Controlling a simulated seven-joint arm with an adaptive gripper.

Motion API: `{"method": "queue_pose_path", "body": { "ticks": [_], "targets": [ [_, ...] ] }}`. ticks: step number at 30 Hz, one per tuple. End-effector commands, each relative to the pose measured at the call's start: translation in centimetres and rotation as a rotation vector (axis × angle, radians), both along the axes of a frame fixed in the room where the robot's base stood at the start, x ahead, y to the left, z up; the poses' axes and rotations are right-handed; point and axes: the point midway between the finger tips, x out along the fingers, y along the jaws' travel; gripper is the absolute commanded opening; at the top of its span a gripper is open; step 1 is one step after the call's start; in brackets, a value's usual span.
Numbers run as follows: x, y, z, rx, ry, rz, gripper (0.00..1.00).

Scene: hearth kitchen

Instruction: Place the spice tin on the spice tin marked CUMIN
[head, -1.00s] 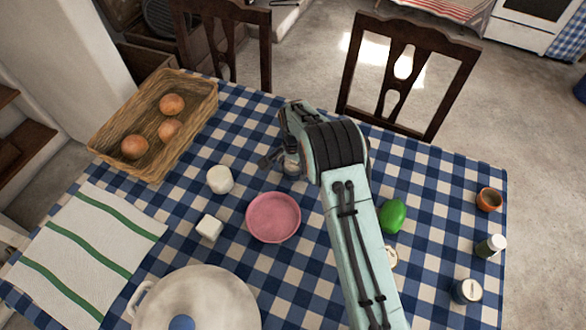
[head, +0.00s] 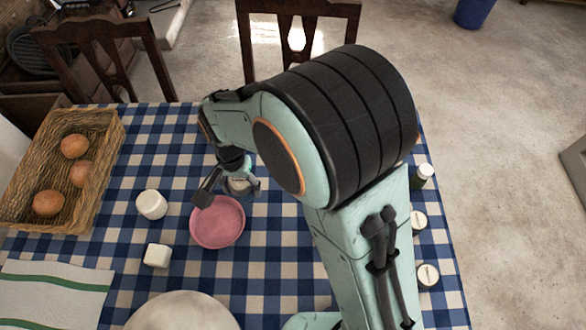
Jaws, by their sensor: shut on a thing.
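My gripper (head: 229,191) hangs over the table just behind the pink plate, its fingers spread around a small pale-lidded tin (head: 239,187). The fingers and wrist partly cover this tin, and I cannot tell if it touches the table. Two more tins with pale round lids stand at the right side of the table: one tin (head: 418,220) is partly beside my arm, and another tin (head: 428,275) stands nearer. Their lid markings are too small to read, so I cannot tell which is CUMIN.
A pink plate (head: 217,236) is right below my gripper. A white round pot (head: 151,204) and a white block (head: 157,255) stand left of it. A basket (head: 98,205) holds several onions. A white-capped jar (head: 422,173) stands at the right edge. My arm hides the table's middle right.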

Motion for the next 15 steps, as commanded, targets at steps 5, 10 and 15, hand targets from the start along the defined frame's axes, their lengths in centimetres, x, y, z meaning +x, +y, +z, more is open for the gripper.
{"method": "queue_pose_path", "body": {
  "ticks": [5,10,15],
  "targets": [
    [0.0,0.0,0.0,0.001,-0.001,-0.033,0.14],
    [-0.4,-0.4,-0.3,-0.003,0.006,-0.151,0.14],
    [1.1,-4.4,-0.4,-0.007,0.010,-0.374,0.14]
  ]
}}
